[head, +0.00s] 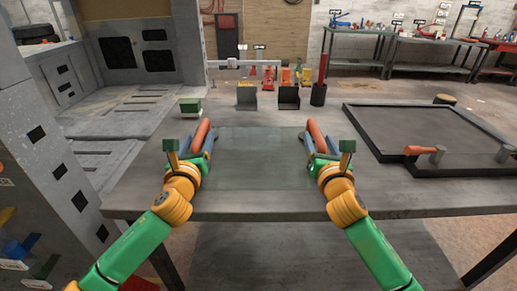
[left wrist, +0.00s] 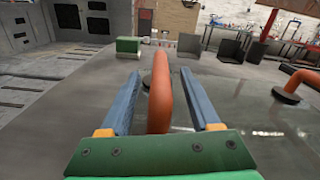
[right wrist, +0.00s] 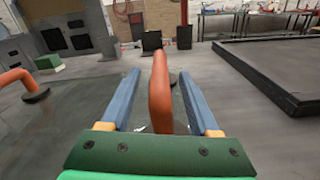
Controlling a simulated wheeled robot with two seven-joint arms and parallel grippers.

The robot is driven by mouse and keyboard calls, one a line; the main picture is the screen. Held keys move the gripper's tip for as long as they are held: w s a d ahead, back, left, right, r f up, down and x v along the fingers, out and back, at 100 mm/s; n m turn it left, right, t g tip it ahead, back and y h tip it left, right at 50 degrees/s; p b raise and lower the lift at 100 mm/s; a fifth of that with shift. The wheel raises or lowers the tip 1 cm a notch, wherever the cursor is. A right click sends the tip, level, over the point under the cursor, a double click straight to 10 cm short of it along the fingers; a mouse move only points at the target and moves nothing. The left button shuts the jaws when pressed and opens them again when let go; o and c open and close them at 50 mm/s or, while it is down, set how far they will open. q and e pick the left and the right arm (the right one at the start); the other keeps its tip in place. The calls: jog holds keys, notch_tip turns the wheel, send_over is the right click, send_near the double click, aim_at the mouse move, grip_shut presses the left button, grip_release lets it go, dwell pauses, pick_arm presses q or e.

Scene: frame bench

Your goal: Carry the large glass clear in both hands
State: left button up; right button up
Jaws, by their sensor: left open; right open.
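The large glass (head: 258,150) is a clear pane lying flat on the grey bench in front of me. Two orange handles on dark round pads stand on it, left (head: 201,134) and right (head: 316,135). My left gripper (head: 203,141) is open, its blue fingers on either side of the left handle (left wrist: 160,92). My right gripper (head: 319,141) is open, its fingers on either side of the right handle (right wrist: 160,92). Gaps show between fingers and handle in both wrist views. The pane's near edge is partly hard to make out.
A green block (head: 190,106) stands behind the left gripper. Two dark angled holders (head: 247,96) and a black cup (head: 319,95) stand behind the glass. A black raised frame (head: 440,135) fills the bench's right. A grey panelled structure (head: 60,170) stands left.

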pick_arm(q)
jog(key=shift+w, duration=1.15)
pick_arm(e)
jog(key=shift+w, duration=1.2)
pick_arm(q)
grip_shut()
pick_arm(e)
grip_shut()
pick_arm(q)
jog(key=shift+d, duration=0.1)
pick_arm(e)
jog(key=shift+a, duration=0.1)
